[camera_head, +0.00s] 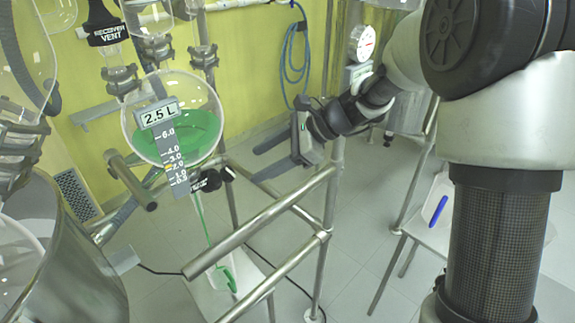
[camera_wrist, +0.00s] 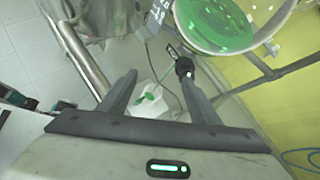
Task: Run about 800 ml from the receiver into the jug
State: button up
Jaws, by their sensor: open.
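The receiver (camera_head: 196,100) is a round glass vessel holding green liquid, with a 2.5 L sign and a scale plate (camera_head: 172,150) in front. It shows partly in the wrist view (camera_wrist: 222,18). A black valve knob (camera_head: 207,181) sits under it; in the wrist view the knob (camera_wrist: 184,67) is near my right finger's tip. A thin green line (camera_head: 203,222), stream or tube, drops from there toward a pale jug (camera_head: 238,268) with green on it, low down between the rails; it also shows in the wrist view (camera_wrist: 157,95). My gripper (camera_head: 255,163) is open and empty, pointing toward the knob.
Steel rails (camera_head: 262,222) cross in front of and below my gripper. A large steel vessel (camera_head: 75,275) stands at left, with glassware above. A black tag reading RECEIVER VENT (camera_head: 106,32) hangs upper left. A white stool with a blue pen (camera_head: 438,210) is at right.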

jog(key=s+d+r+n+h, duration=0.2)
jog(key=s+d+r+n, duration=0.2)
jog(key=s, duration=0.3)
jog(key=shift+d+n+t+h, duration=0.3)
jog(key=shift+d+n+h, duration=0.15)
jog(key=shift+d, duration=0.45)
jog(key=shift+r, duration=0.1)
dwell(6.3)
